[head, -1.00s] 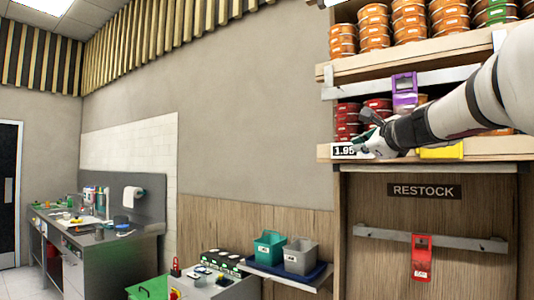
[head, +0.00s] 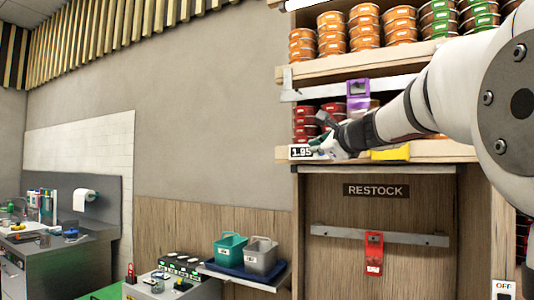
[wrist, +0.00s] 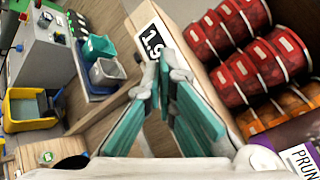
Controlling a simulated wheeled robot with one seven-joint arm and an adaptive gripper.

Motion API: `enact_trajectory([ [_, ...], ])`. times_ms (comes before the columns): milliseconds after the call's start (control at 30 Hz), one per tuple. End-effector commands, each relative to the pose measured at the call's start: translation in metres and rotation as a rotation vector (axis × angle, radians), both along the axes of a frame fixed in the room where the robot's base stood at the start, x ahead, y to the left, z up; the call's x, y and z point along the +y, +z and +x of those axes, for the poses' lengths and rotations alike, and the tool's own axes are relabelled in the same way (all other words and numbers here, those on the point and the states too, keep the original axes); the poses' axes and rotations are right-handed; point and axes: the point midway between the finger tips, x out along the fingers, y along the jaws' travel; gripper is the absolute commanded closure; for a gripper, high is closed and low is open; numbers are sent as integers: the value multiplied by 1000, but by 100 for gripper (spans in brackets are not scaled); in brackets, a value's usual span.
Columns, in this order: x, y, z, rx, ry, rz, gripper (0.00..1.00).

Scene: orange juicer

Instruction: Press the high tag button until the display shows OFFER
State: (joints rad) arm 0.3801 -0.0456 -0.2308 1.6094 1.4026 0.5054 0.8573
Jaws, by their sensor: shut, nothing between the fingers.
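The high tag (head: 301,152) is a small black and white display at the left end of the lower shelf's front edge, and it reads 1.95. My gripper (head: 322,148) is just right of the display in the head view, close to the shelf edge. In the wrist view its teal-padded fingers (wrist: 166,72) meet at the tips, empty, and overlap the tag's lower edge. I cannot tell whether they touch it. The tag's button is not visible, perhaps hidden by the fingers.
Red tins (wrist: 228,50) stand on the shelf beside my gripper. A RESTOCK panel (head: 376,191) is below. Teal (head: 230,247) and grey bins stand lower left.

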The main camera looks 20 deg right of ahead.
Motion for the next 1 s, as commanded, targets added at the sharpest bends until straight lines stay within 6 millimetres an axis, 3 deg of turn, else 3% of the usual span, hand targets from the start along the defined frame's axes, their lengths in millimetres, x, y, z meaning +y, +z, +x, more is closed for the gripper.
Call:
enact_trajectory([
  [1000,-7,0,5,0,0,0,100],
])
